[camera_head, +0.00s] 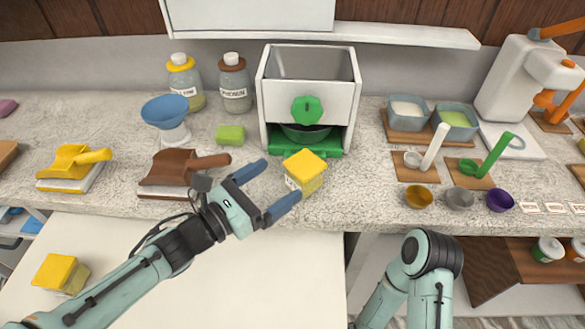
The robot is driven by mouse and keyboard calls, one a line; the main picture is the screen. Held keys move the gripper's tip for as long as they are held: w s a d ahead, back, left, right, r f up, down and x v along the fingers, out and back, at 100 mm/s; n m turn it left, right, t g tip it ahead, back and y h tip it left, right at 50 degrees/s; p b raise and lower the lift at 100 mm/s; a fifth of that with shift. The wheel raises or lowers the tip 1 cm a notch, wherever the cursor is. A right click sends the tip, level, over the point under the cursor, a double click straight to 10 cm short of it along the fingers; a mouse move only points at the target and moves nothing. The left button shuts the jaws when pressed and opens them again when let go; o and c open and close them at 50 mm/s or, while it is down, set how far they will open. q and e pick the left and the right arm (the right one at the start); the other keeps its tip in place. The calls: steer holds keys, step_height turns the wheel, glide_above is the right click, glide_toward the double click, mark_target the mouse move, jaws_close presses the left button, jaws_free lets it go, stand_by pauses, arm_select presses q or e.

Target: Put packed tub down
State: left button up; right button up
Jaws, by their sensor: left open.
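A tub with a yellow lid (304,168) and a pale lower body stands on the speckled counter, just in front of the white machine with the green knob. My left gripper (277,184) is open, its two blue fingers pointing toward this tub from the left. The lower finger ends close to the tub's lower left side; I cannot tell whether it touches. A second yellow-lidded tub (60,274) stands on the white surface at the lower left. My right arm shows at the bottom centre, but its gripper is not in view.
The white machine (355,95) with a green tray stands behind the tub. A brown scoop (185,170), a green block (230,134) and a blue funnel (166,112) are to the left. Small bowls (419,197) and scoops are to the right.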

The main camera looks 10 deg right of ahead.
arm_select(q)
steer(key=v, duration=0.4)
steer(key=shift+d, duration=0.1)
stand_by(0.4)
